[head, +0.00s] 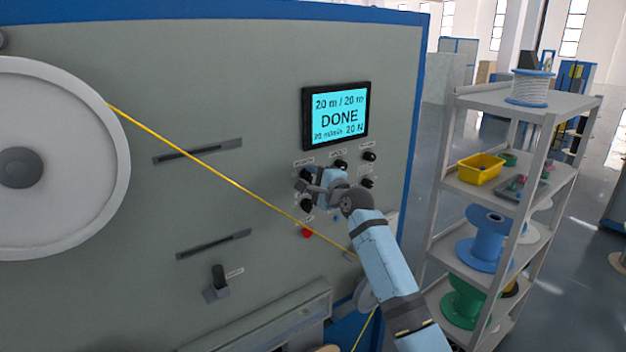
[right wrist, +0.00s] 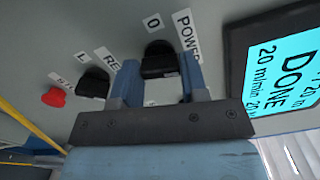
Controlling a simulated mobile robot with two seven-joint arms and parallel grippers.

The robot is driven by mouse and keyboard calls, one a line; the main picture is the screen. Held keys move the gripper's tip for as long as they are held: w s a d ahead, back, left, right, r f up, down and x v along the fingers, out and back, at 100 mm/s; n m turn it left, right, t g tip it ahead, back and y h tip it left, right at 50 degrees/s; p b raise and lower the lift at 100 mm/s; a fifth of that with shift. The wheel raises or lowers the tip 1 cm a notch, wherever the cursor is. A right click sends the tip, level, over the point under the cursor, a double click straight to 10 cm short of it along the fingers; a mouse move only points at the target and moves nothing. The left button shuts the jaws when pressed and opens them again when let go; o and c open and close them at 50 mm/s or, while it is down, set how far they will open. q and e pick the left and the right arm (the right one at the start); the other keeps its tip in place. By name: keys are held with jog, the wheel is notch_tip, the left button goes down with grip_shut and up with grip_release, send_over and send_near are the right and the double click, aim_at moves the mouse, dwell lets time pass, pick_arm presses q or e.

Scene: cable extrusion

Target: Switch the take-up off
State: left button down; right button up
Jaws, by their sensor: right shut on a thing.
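The take-up is a grey machine front with a blue edge. Its display (head: 337,116) reads "20 m / 20 m", "DONE", "20 m/min 20 N". Below it are several black knobs and a red button (head: 307,233). My right gripper (head: 309,184) is at the upper left knob of this group. In the right wrist view, the two blue fingers of my right gripper (right wrist: 160,76) stand on either side of a black knob (right wrist: 158,56), shut on it. The labels beside that knob read "0" and "POWER". Part of the knob is hidden by the gripper. My left gripper is not in view.
A yellow cable (head: 205,165) runs from the large white wheel (head: 112,190) diagonally down behind my right arm. A grey shelf (head: 478,101) with spools and a yellow bin (head: 480,169) stands on the right. A dark lever (head: 218,276) sits lower on the panel.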

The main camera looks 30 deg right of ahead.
jog(key=n, duration=0.6)
jog(key=shift+n, duration=0.3)
jog(key=n, duration=0.5)
dwell(0.4)
jog(key=o, duration=0.9)
